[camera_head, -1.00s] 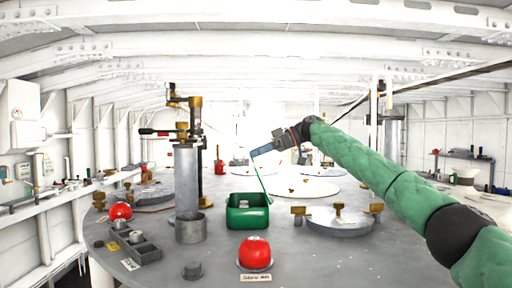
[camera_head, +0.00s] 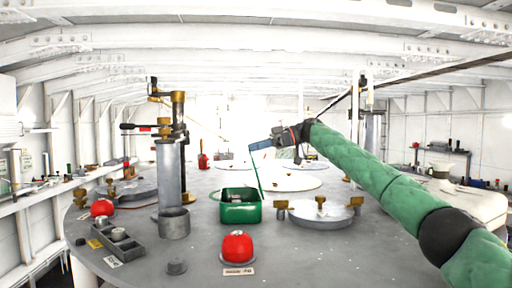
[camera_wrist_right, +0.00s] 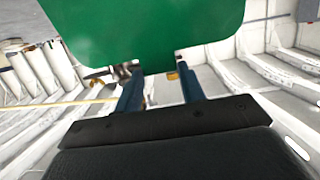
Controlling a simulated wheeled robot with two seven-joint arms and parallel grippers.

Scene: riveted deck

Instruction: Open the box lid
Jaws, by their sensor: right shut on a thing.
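The green box (camera_head: 240,213) stands in the middle of the grey round deck, and its inside shows from above. Its green lid (camera_head: 256,172) stands up from the box's right side, seen nearly edge-on as a thin line tilted slightly left at the top. My right gripper (camera_head: 260,145), with blue fingers, is shut on the lid's upper edge. In the right wrist view the lid (camera_wrist_right: 145,35) fills the top middle, beyond the two blue fingers (camera_wrist_right: 163,90). The exact grip contact is partly hidden. My left gripper is not in view.
A red dome (camera_head: 236,246) sits in front of the box. A grey cup (camera_head: 174,224) and a metal column (camera_head: 169,175) stand to its left. A round hatch cover (camera_head: 320,215) with brass clamps lies to its right. A grey tray (camera_head: 117,240) is at the left.

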